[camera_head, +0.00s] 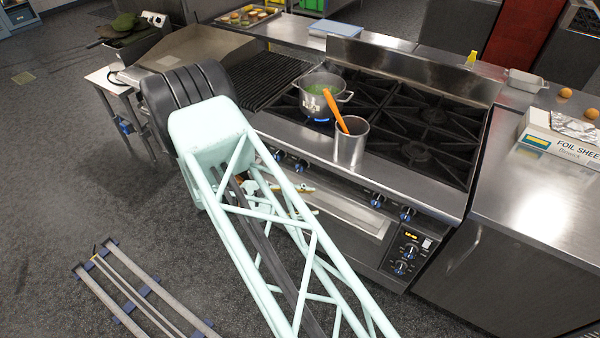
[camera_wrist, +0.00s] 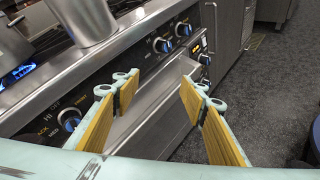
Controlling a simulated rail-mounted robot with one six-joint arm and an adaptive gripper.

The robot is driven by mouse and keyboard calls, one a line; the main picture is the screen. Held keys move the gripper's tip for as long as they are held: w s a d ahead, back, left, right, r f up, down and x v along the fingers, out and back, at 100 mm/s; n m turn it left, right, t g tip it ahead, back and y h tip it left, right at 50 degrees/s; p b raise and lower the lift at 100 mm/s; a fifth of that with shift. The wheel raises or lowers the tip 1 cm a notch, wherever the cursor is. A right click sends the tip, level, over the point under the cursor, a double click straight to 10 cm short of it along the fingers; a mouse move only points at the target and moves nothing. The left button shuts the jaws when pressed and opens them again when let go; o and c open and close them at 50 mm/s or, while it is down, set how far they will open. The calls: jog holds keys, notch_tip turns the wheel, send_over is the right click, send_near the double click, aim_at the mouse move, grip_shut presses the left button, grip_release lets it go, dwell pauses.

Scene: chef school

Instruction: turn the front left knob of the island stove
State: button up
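The island stove (camera_head: 335,190) has a steel front panel with blue-ringed knobs. In the head view two knobs sit at the left, the leftmost knob (camera_head: 278,155) and one beside it (camera_head: 300,165). I cannot tell which is the front left one. In the wrist view one knob (camera_wrist: 70,118) shows close by at the left, partly behind the left finger, with HI, MED and OFF marks around it. My gripper (camera_wrist: 158,86) is open and empty in front of the panel, its yellow-padded fingers wide apart. In the head view my arm hides much of it.
A pot (camera_head: 322,97) stands over a lit blue burner; a steel container (camera_head: 351,145) with an orange-handled utensil stands at the stove's front edge. Other knobs (camera_wrist: 163,45) lie further right, above the oven door handle (camera_wrist: 150,110). Floor is open below.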

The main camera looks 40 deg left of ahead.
jog(key=w+a+f+n+t+y+b, duration=0.4)
jog(key=a+f+n+b, duration=0.1)
jog(key=a+n, duration=0.15)
jog(key=n+t+y+b, duration=0.2)
jog(key=n+y+b, duration=0.2)
jog(key=n+y, duration=0.15)
send_near(298, 170)
jog(key=shift+s, duration=1.25)
jog(key=shift+w+t+h, duration=0.1)
jog(key=shift+t+h, duration=0.15)
jog(key=shift+t, duration=0.05)
jog(key=shift+w+a, duration=0.2)
jog(key=shift+w, duration=2.05)
jog(key=shift+w+a, duration=0.25)
jog(key=shift+w, duration=2)
jog(key=shift+w+a, duration=0.2)
jog(key=shift+w, duration=2.05)
jog(key=shift+c, duration=0.7)
jog(key=c, duration=0.7)
